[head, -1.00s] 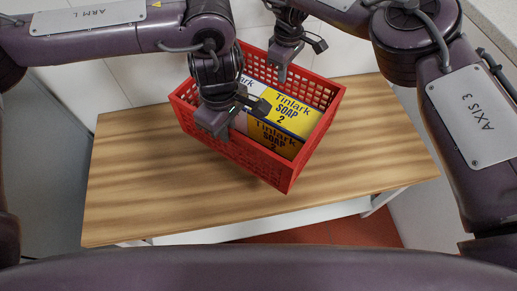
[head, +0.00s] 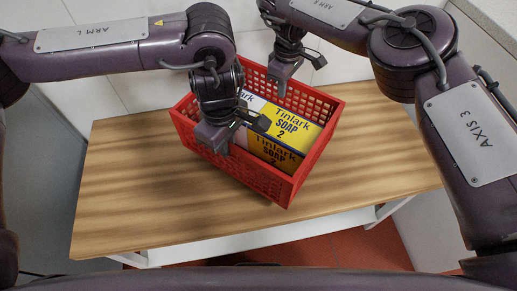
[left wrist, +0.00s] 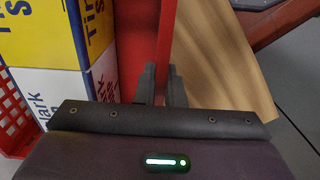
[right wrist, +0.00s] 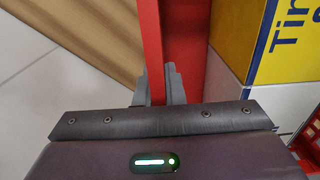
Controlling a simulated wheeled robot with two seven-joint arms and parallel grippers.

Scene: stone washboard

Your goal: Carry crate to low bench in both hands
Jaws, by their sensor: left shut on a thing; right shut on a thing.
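The red plastic crate (head: 268,184) is in the head view, over the wooden low bench (head: 125,195). My left gripper (head: 222,141) is shut on the crate's near-left rim. In the left wrist view its fingers (left wrist: 162,82) pinch the red wall (left wrist: 132,40). My right gripper (head: 279,84) is shut on the far rim. In the right wrist view its fingers (right wrist: 160,84) pinch the red wall (right wrist: 186,38). The crate looks roughly level. I cannot tell whether its underside touches the bench top, as that is hidden.
Yellow, blue and white soap boxes (head: 292,127) lie inside the crate. Bare bench top shows left, right and in front of the crate. A white tiled wall (head: 130,90) stands behind the bench. Red floor (head: 340,250) shows below its front.

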